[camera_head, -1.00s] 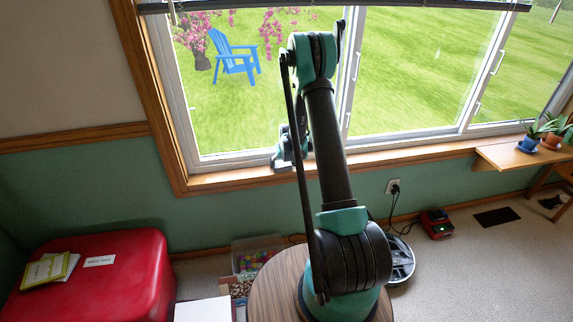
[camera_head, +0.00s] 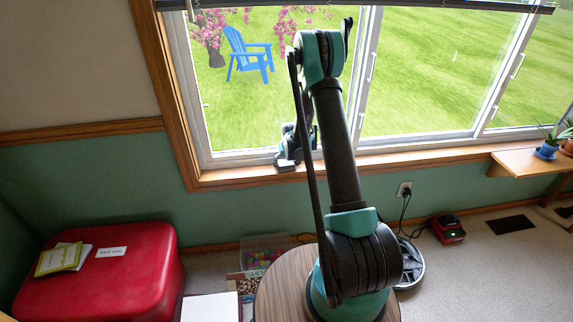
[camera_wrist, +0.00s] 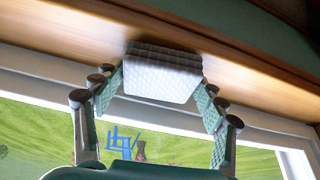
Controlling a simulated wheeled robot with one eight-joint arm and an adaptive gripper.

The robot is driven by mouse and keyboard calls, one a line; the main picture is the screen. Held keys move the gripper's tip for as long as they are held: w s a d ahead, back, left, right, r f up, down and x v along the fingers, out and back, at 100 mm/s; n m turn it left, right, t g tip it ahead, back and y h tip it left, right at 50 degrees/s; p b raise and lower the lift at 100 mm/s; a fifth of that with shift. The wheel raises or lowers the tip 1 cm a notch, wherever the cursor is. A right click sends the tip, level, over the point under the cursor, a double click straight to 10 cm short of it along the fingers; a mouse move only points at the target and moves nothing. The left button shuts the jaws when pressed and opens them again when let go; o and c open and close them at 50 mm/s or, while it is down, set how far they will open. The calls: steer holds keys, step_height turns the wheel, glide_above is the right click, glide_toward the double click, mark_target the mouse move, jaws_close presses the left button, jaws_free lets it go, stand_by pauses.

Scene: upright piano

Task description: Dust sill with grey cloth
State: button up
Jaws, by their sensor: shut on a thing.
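My gripper (camera_wrist: 160,92) is shut on a folded, quilted grey cloth (camera_wrist: 163,76), which shows pale grey with darker folded edges in the wrist view. The cloth lies against the wooden sill (camera_wrist: 60,40); whether it presses flat there I cannot tell. In the head view the wooden sill (camera_head: 235,176) runs along the bottom of the window, and my gripper (camera_head: 287,160) is low over its left part. The cloth is small and hard to make out there. My arm hides part of the sill and window.
Window frame (camera_head: 188,90) and glass stand right behind the sill. A wooden shelf (camera_head: 515,163) with potted plants joins at the right. A red ottoman (camera_head: 150,270) with booklets, a bin of colourful items (camera_head: 265,250) and a red device (camera_head: 448,230) are on the floor below.

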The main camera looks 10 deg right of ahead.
steer(key=shift+r, duration=2.85)
steer(key=shift+r, duration=0.1)
steer(key=shift+r, duration=1.4)
steer(key=shift+w+f, duration=0.1)
